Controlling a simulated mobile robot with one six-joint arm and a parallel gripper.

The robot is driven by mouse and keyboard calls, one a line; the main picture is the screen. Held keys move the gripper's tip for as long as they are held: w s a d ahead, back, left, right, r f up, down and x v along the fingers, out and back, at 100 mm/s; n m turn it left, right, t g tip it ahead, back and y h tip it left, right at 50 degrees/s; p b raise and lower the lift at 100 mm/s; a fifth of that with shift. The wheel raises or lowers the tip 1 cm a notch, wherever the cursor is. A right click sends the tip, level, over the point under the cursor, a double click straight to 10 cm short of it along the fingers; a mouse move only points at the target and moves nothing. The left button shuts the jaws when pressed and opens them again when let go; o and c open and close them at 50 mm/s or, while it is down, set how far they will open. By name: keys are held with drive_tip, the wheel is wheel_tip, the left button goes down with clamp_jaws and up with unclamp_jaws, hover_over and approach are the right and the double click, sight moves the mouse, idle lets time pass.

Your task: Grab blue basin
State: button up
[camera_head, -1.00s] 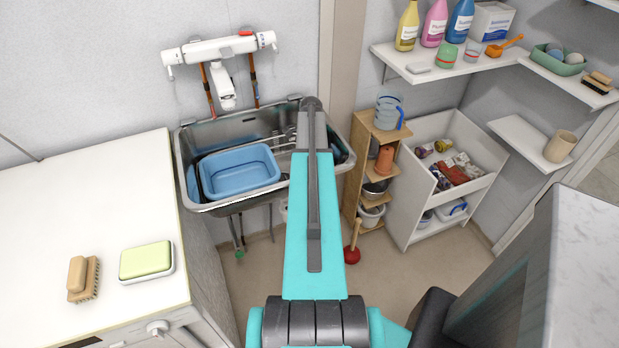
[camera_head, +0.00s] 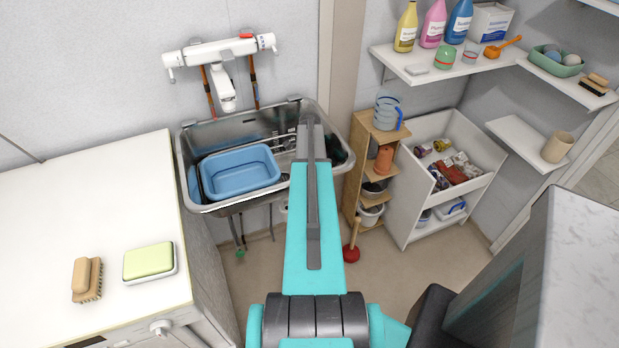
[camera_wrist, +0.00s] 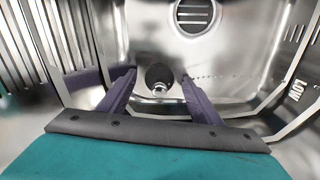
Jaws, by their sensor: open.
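The blue basin (camera_head: 240,171) is a rectangular plastic tub sitting in the left part of the metal sink (camera_head: 330,125) in the head view. My arm reaches over the right part of the sink, to the right of the basin, and hides my gripper in that view. In the wrist view my gripper (camera_wrist: 159,78) is open and empty, with its two dark fingers spread apart. Between and beyond them is bare metal of the sink with a round drain fitting. The basin cannot be made out in the wrist view.
A white tap (camera_head: 223,92) hangs on the wall above the sink. A white counter (camera_head: 90,220) with a brush (camera_head: 87,279) and a green soap (camera_head: 149,261) stands at the left. A wooden shelf (camera_head: 371,170) and a white cabinet (camera_head: 440,200) stand at the right.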

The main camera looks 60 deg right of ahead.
drive_tip(key=c, duration=1.2)
drive_tip(key=shift+o, duration=0.2)
drive_tip(key=shift+r, duration=0.15)
drive_tip(key=shift+r+b, duration=1.05)
drive_tip(key=shift+r, duration=3.8)
